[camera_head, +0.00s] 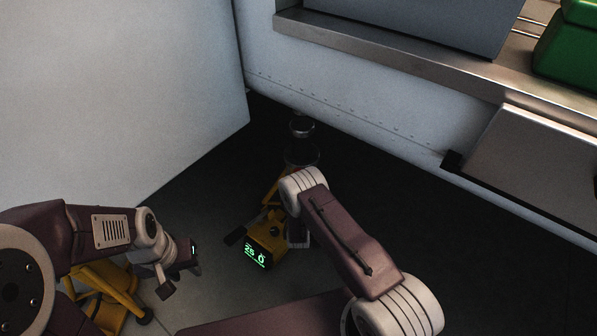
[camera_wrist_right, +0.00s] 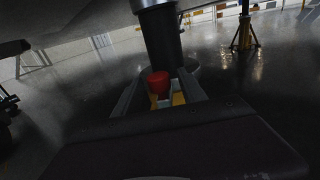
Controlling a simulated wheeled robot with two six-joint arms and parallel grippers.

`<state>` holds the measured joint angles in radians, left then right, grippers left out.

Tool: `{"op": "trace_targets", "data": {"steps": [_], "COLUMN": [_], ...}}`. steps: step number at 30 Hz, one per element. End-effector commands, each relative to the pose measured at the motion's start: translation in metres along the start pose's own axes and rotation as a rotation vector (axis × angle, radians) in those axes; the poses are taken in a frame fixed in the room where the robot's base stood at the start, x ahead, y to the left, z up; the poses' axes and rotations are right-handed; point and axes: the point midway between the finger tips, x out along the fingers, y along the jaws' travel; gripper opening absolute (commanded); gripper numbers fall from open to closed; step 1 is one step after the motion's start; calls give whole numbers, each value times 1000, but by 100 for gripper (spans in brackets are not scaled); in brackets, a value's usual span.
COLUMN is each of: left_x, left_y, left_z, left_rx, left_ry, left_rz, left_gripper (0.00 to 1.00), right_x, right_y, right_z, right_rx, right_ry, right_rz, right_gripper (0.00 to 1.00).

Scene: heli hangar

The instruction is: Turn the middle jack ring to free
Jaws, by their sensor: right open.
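A yellow jack (camera_head: 262,247) with a lit green readout stands on the dark floor mid-picture in the head view, partly behind my right arm. A metal-topped post (camera_head: 302,130) rises behind it. In the right wrist view, a dark column (camera_wrist_right: 161,40) stands ahead with a small red rounded part (camera_wrist_right: 158,83) before it. My right gripper (camera_wrist_right: 160,92) is open, its fingers to either side of the red part in the picture; contact is unclear. The ring's setting cannot be read. My left gripper (camera_head: 180,278) is left of the readout, its jaw gap unclear.
Another yellow jack (camera_head: 108,300) stands behind my left arm. A white panel (camera_head: 120,90) is at the left, and a metal ledge (camera_head: 400,60) with a green case (camera_head: 570,55) at upper right. A yellow stand (camera_wrist_right: 244,35) is far off in the right wrist view.

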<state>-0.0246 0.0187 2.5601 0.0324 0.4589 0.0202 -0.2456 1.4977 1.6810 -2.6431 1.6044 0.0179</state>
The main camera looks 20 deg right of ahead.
Motion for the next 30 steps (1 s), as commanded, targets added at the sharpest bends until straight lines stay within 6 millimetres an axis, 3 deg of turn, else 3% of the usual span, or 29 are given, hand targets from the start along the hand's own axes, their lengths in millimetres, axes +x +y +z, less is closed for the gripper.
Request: {"op": "trace_targets", "data": {"steps": [1,6,14,20,30], "left_x": [10,17,16,16,16], "left_y": [0,0,0,0,0], "left_z": [1,2,2,2,2], "left_rx": [0,0,0,0,0], "left_ry": [0,0,0,0,0], "left_rz": [0,0,0,0,0], "left_gripper": [36,36,36,36,36], "right_x": [9,28,30,30,30], "right_y": [-1,0,0,0,0], "right_z": [-4,-1,0,0,0], "right_rx": [3,1,0,0,0], "right_ry": [-5,-1,1,1,2], "right_rz": [-3,-2,-1,-1,-1], "right_gripper": [49,49,49,0,0]}}
